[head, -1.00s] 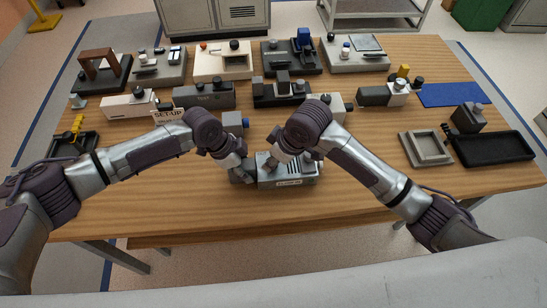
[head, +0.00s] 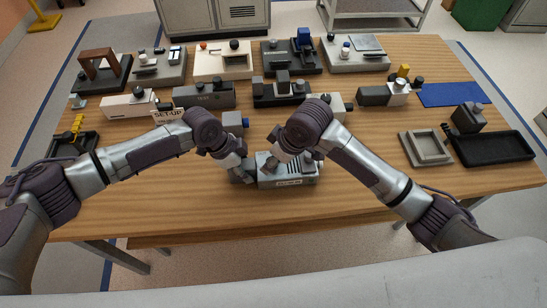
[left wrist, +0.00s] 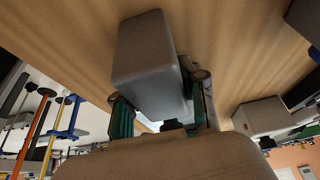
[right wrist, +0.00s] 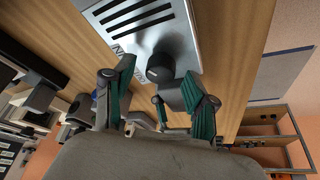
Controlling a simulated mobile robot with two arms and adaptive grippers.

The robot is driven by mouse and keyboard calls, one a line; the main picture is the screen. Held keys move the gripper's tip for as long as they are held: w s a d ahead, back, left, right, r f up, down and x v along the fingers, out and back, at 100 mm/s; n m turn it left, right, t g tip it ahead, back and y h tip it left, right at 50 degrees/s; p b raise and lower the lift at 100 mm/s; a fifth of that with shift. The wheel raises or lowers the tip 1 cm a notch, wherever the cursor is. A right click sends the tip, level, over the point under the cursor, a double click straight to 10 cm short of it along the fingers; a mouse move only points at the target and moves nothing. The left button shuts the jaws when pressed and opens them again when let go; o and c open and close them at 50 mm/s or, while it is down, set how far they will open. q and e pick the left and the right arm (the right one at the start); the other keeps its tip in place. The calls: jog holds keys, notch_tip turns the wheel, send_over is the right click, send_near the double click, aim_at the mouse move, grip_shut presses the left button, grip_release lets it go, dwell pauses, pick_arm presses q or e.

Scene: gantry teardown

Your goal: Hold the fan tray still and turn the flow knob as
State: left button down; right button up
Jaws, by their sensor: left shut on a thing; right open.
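The fan tray (head: 300,182) is a grey box with dark slots and a white label, near the middle of the table's front. In the right wrist view its silver slotted top (right wrist: 130,22) carries a dark round knob (right wrist: 160,67), apparently the flow knob. My left gripper (head: 242,166) is shut on a grey block (left wrist: 145,60) at the tray's left end; whether the block is part of the tray is unclear. My right gripper (head: 272,162) is open above the tray's left part, its fingers (right wrist: 165,90) on either side of the knob. The knob's marking is not readable.
A square grey tray (head: 428,160), a black tray (head: 500,152) and a blue mat (head: 453,95) lie right. The front edge is clear.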

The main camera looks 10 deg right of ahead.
jog(key=v, duration=1.1)
jog(key=shift+d+r, duration=0.15)
jog(key=shift+r, duration=0.15)
